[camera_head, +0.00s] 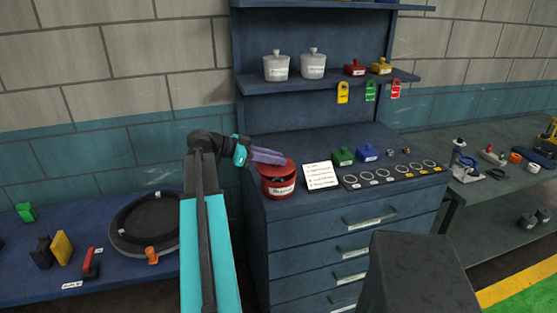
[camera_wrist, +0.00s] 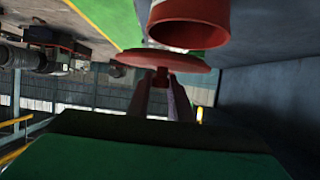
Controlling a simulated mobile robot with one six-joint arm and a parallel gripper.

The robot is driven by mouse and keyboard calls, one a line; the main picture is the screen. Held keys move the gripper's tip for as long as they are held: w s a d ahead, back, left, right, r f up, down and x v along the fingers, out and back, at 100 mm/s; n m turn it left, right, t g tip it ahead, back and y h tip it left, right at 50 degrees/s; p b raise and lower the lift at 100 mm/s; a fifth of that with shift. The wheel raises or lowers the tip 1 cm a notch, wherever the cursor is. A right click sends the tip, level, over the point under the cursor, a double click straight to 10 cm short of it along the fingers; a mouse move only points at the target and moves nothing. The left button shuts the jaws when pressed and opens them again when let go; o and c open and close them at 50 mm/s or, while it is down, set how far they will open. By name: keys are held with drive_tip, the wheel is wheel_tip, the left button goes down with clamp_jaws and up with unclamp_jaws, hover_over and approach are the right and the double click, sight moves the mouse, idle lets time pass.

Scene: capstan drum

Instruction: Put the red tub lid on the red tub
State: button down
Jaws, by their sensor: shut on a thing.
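The red tub (camera_head: 268,188) stands on the left end of the blue workbench top, with a white label on its front. My gripper (camera_head: 283,158) is just above it, with purple fingers. In the wrist view, my gripper (camera_wrist: 162,84) is shut on the knob of the red tub lid (camera_wrist: 163,61). The lid is a flat round disc. The red tub (camera_wrist: 190,25) shows beyond the lid in that view, its rim close to the disc. The lid looks shifted to one side of the rim; I cannot tell whether they touch.
A white text card (camera_head: 320,176) lies right of the tub. Green (camera_head: 342,156) and blue (camera_head: 367,153) lidded boxes and a strip of rings (camera_head: 392,174) stand further right. A shelf (camera_head: 320,84) with two pale pots hangs above. The back wall is close behind the bench.

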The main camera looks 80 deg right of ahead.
drive_tip(key=shift+s+d+f+p, duration=0.15)
drive_tip(key=shift+d+p, duration=0.1)
drive_tip(key=shift+d, duration=0.7)
drive_tip(key=shift+s+d+f+p, duration=0.15)
drive_tip(key=shift+d+p, duration=0.1)
drive_tip(key=shift+d, duration=0.7)
drive_tip(key=shift+r, duration=0.1)
drive_tip(key=shift+f+p, duration=0.85)
drive_tip(key=shift+f, duration=0.9)
drive_tip(key=shift+f, duration=0.15)
drive_tip(key=c, duration=1.6)
unclamp_jaws()
